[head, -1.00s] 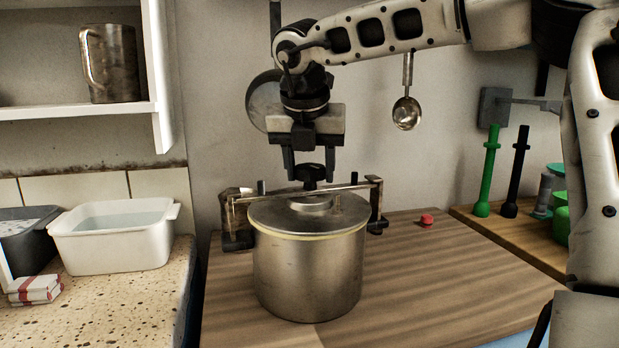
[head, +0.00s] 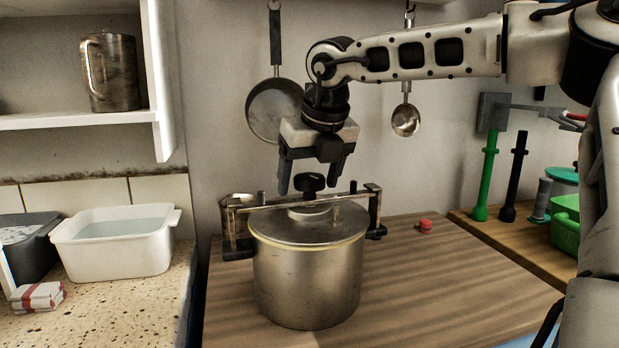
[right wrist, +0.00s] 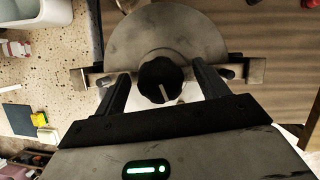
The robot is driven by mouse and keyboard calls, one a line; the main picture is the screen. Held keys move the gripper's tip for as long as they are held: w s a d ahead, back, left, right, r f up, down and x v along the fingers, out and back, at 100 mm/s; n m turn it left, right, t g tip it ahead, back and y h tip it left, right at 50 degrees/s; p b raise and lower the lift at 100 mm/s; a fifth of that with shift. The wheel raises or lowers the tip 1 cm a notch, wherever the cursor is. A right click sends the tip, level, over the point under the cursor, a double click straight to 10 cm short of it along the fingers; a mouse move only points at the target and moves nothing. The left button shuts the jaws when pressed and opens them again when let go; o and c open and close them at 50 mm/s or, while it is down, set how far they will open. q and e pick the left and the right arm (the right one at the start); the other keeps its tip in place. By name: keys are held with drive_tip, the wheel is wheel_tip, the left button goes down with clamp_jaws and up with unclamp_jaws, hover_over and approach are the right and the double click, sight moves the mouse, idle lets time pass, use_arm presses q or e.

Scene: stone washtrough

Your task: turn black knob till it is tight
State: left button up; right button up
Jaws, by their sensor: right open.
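The black knob (head: 310,183) sits at the middle of a metal clamp bar (head: 275,204) across the lid (head: 325,228) of a steel pot (head: 308,282). In the right wrist view the black knob (right wrist: 161,80), with a pale line on its top, lies between the spread fingers. My right gripper (head: 308,186) is open, pointing down, with its fingers on either side of the knob and clear space between. The fingers appear not to touch it. My left gripper is not in view.
The pot stands on a wooden worktop (head: 440,275). A white basin (head: 118,255) is on the stone counter at left. A pan (head: 272,112) and a ladle (head: 405,119) hang behind. A small red object (head: 425,225) lies right of the pot. Green and black tools stand farther right.

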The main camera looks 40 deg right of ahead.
drive_tip(key=n+p, duration=0.1)
drive_tip(key=r+n+y+p, duration=0.1)
drive_tip(key=n, duration=0.1)
drive_tip(key=n+y+p, duration=0.2)
drive_tip(key=n+p, duration=0.2)
drive_tip(key=p, duration=0.1)
drive_tip(key=shift+n, duration=0.3)
drive_tip(key=shift+f+n+p, duration=0.2)
drive_tip(key=shift+n+p, duration=0.15)
drive_tip(key=shift+n, duration=0.15)
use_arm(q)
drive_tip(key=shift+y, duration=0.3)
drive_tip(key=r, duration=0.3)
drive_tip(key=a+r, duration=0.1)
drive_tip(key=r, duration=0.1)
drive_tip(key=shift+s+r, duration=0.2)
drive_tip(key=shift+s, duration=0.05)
use_arm(e)
drive_tip(key=shift+f+n, duration=0.25)
drive_tip(key=shift+n, duration=0.05)
